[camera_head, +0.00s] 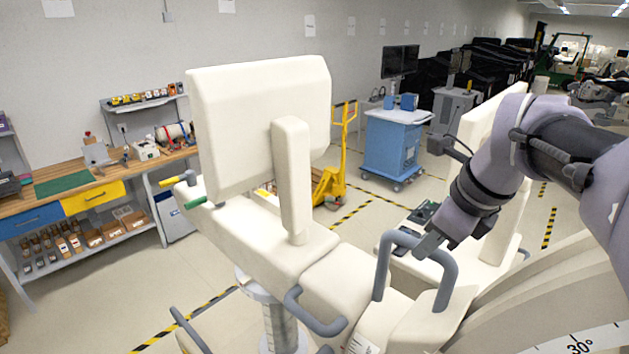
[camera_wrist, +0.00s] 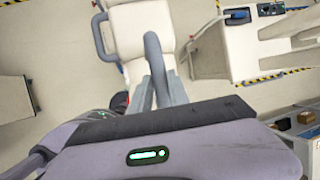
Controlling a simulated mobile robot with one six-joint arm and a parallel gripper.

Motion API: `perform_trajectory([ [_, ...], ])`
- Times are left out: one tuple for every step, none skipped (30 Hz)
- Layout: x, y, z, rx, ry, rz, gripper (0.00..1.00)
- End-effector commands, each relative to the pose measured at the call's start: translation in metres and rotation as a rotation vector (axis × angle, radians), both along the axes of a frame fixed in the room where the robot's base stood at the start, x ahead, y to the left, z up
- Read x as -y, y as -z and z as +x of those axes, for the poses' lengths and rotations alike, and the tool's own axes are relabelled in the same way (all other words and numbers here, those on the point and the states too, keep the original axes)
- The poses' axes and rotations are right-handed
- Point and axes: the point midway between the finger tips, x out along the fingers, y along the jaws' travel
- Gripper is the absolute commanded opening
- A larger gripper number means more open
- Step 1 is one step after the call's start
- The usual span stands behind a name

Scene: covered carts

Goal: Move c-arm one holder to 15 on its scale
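The cream c-arm one (camera_head: 262,228) fills the middle of the head view, with an upright panel on its left end. A grey U-shaped handle (camera_head: 383,268) rises from its holder block (camera_head: 425,325). The curved white scale (camera_head: 600,338) is at the lower right; "30°" is readable, but the 15 mark and a pointer are not visible. My gripper (camera_head: 432,245) is at the handle's upper bar. In the wrist view the handle (camera_wrist: 153,48) runs down between the two grey fingers (camera_wrist: 159,92). Whether they grip it or stand slightly apart is unclear.
Another grey handle (camera_head: 312,312) is on the body's near side. A second cream unit (camera_head: 492,235) stands behind my arm. A blue cart (camera_head: 395,145), a yellow pallet jack (camera_head: 328,188) and a workbench (camera_head: 150,172) stand farther back. Open floor lies at left.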

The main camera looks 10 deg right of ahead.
Motion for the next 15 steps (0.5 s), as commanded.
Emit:
perform_trajectory([
  [0.0000,0.0000,0.0000,0.000,0.000,0.000,0.04],
  [0.0001,0.0001,0.0000,0.000,0.000,0.000,0.00],
  [0.0001,0.0000,-0.0001,0.000,0.000,0.000,0.00],
  [0.0001,0.0001,0.0000,0.000,0.000,0.000,0.00],
  [0.0000,0.0001,-0.0001,0.000,0.000,0.000,0.00],
  [0.0000,0.0001,-0.0001,0.000,0.000,0.000,0.00],
  [0.0000,0.0001,-0.0001,0.000,0.000,0.000,0.00],
  [0.0000,0.0001,-0.0001,0.000,0.000,0.000,0.00],
  [0.0000,0.0001,-0.0001,0.000,0.000,0.000,0.00],
  [0.0000,0.0002,-0.0002,0.000,0.000,0.000,0.00],
  [0.0000,0.0002,-0.0002,0.000,0.000,0.000,0.00],
  [0.0000,0.0003,-0.0001,0.000,0.000,0.000,0.00],
  [0.0000,0.0003,-0.0001,0.000,0.000,0.000,0.00],
  [0.0000,0.0003,-0.0001,0.000,0.000,0.000,0.00],
  [0.0000,0.0003,-0.0001,0.000,0.000,0.000,0.00],
])
